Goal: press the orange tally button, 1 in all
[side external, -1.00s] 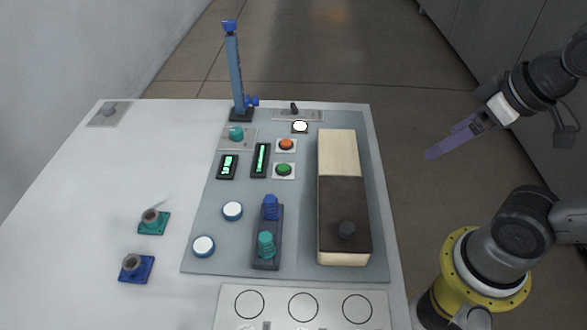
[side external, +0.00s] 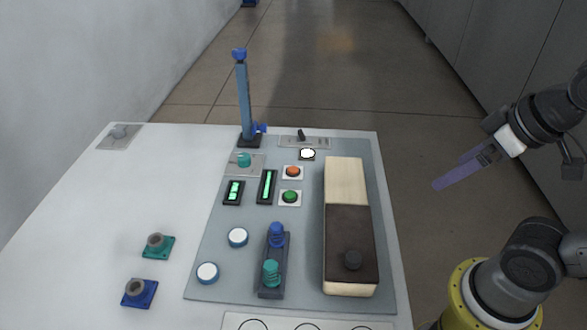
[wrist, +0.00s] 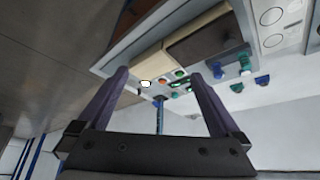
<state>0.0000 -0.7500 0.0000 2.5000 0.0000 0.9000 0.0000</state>
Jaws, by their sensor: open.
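The orange button (side external: 293,171) sits on a small white plate on the grey panel, just above a green button (side external: 290,197). In the wrist view the orange button (wrist: 179,73) is small and lies in the gap between my fingers, well beyond them. My gripper (side external: 439,184) is open and empty, out to the right of the table and clear of the panel. Its two fingers also show apart in the wrist view (wrist: 157,73). Two dark displays with lit green marks (side external: 234,192) (side external: 267,187) stand left of the buttons.
A long cream and dark brown box (side external: 345,182) with a black knob lies between the buttons and my gripper. A blue post (side external: 244,100) stands at the panel's back. A white round button (side external: 307,154) is behind the orange one. The table's left side is mostly clear.

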